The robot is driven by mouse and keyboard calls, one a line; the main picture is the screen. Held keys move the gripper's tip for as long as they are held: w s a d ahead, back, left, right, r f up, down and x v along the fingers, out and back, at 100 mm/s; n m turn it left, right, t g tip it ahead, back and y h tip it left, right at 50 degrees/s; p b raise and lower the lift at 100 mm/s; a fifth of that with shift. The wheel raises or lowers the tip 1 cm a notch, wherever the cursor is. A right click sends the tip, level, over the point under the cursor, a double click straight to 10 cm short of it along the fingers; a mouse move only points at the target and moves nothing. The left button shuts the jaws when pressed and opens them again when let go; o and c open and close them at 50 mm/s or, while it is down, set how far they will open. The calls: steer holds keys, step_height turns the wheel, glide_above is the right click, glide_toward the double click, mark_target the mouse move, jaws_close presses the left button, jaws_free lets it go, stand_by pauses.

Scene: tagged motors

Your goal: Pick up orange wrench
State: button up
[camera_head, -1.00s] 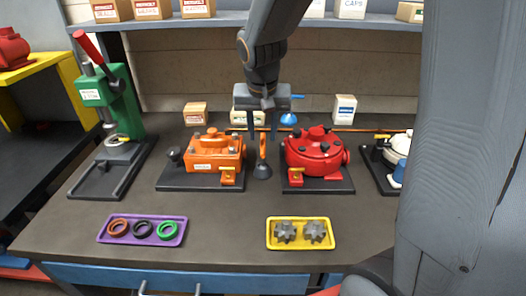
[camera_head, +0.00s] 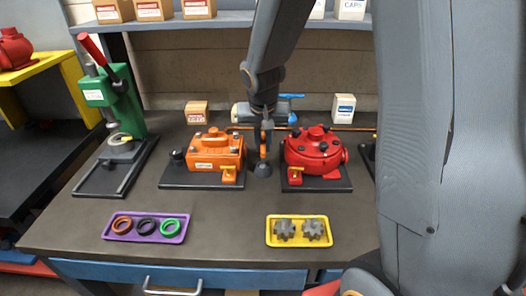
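An orange upright tool, which looks like the orange wrench (camera_head: 263,152), stands in a dark round base (camera_head: 263,170) between the orange motor and the red motor. My gripper (camera_head: 266,140) points down right at its upper part, and its fingers overlap the tool in this view. The fingers show nearly edge-on, so I cannot tell whether they are apart or closed on it. The wrench's top is partly hidden by my gripper.
The orange motor (camera_head: 214,150) stands close on the left and the red motor (camera_head: 315,147) close on the right. A purple tray (camera_head: 110,234) with rings and a yellow tray (camera_head: 271,241) with gears lie in front. A green press (camera_head: 125,110) stands at left.

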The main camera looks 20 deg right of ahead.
jaws_close()
steer(key=shift+r, duration=0.3)
step_height(320, 180, up, 9)
steer(key=shift+r+b, duration=0.2)
steer(key=shift+b, duration=0.85)
